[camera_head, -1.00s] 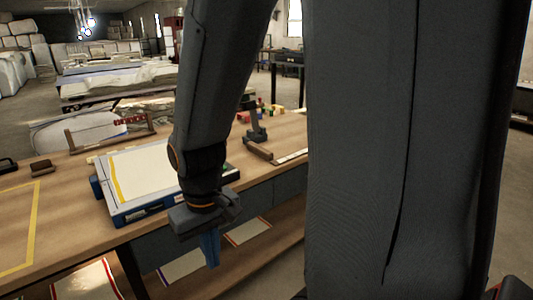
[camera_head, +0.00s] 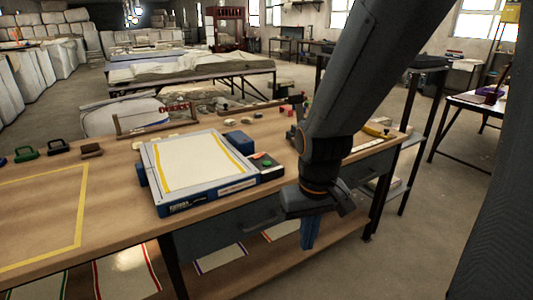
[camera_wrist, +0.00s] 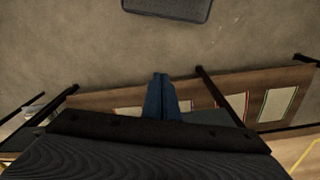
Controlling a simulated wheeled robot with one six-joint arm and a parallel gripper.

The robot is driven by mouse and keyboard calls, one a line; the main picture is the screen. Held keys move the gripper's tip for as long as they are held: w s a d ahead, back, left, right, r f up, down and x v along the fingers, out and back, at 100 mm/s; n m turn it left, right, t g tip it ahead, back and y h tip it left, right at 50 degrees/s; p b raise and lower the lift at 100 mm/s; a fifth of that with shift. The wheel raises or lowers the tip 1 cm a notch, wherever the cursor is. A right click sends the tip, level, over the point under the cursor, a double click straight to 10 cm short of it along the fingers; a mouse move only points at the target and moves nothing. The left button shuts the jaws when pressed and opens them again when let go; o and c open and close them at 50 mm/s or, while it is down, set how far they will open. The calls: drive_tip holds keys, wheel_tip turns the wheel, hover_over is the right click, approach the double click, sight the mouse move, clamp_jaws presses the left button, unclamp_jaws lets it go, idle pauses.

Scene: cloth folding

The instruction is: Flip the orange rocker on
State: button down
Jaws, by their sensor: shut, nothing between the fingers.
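A blue-framed flat device (camera_head: 200,200) with a cream top and a yellow line lies on the workbench. A dark control box (camera_head: 272,171) at its right end carries a small green spot and a small red-orange spot. These are too small to tell which is the orange rocker or how it is set. My gripper (camera_head: 309,246) points down in front of the bench's front edge, right of the device and below the benchtop. Its blue fingers are together and empty. In the wrist view the closed fingers (camera_wrist: 161,78) show over the floor and a lower shelf.
The wooden workbench (camera_head: 120,215) has a yellow taped outline at left. A drawer front (camera_head: 225,236) and a lower shelf with framed sheets lie below. Small blocks and tools stand toward the back right. Open floor lies right of the bench.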

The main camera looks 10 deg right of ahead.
drive_tip(key=w+d+f+n+t+b, duration=0.1)
drive_tip(key=w+d+t, duration=0.15)
drive_tip(key=w, duration=0.75)
drive_tip(key=w+d+f+n+t+b, duration=0.15)
drive_tip(key=w+t, duration=0.25)
drive_tip(key=w, duration=0.6)
drive_tip(key=w+a+r+n+t+y+b, duration=0.1)
drive_tip(key=w+r+n+t, duration=0.1)
drive_tip(key=w, duration=0.5)
drive_tip(key=w+a+r+n+t+y+b, duration=0.1)
drive_tip(key=w+r+n+t+y, duration=0.1)
drive_tip(key=w+r+t, duration=0.2)
drive_tip(key=shift+w+a+r+t+b, duration=0.4)
drive_tip(key=shift+w+t, duration=0.45)
drive_tip(key=shift+w, duration=1.05)
drive_tip(key=p, duration=0.1)
hover_over(265, 160)
drive_tip(key=a, duration=0.2)
drive_tip(key=shift+s+d+f, duration=0.1)
drive_tip(key=shift+f, duration=0.5)
drive_tip(key=shift+s+d+f, duration=0.1)
drive_tip(key=shift+f, duration=0.5)
drive_tip(key=shift+d+f, duration=0.25)
drive_tip(key=shift+f, duration=0.35)
drive_tip(key=shift+d+f, duration=0.25)
drive_tip(key=shift+f, duration=0.35)
drive_tip(key=shift+w+d+f+p, duration=0.1)
drive_tip(key=shift+d+f+p, duration=0.15)
drive_tip(key=shift+f, duration=0.4)
